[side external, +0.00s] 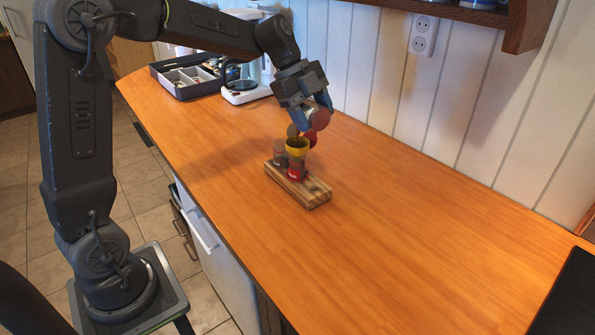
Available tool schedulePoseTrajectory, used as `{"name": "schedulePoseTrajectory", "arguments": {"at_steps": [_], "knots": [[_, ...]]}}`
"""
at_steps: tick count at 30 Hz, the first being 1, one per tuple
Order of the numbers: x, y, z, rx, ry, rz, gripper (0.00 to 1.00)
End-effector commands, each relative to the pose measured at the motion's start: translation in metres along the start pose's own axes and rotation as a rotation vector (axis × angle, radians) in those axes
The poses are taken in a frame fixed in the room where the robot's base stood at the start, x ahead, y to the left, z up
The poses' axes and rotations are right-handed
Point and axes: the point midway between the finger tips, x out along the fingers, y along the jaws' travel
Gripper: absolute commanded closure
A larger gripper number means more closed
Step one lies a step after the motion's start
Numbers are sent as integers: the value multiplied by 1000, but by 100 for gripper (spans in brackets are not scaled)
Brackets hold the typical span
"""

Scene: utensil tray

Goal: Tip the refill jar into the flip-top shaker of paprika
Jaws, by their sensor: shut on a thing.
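My gripper (305,102) is shut on the refill jar (319,118), a small jar with reddish contents. The funnel sits on top of a shaker with red contents (297,170), which stands upright in a wooden rack (315,195). A thin dark streak shows at the funnel's mouth; it is too small to tell whether it is falling powder. The shaker's own opening is hidden by the funnel.
A grey-brown shaker (280,155) stands in the rack, left of the funnel. A dark divided utensil tray (188,78) and a white appliance (245,92) are at the back left. The counter (420,230) to the right and front is clear. A wall shelf (480,14) overhangs the upper right.

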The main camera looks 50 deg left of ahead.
Motion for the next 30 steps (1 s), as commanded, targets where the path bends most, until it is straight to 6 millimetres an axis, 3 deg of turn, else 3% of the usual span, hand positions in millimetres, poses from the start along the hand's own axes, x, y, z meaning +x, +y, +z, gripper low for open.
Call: {"name": "schedulePoseTrajectory", "arguments": {"at_steps": [30], "knots": [[-4, -1, 1, -14, 58, -7, 72]]}}
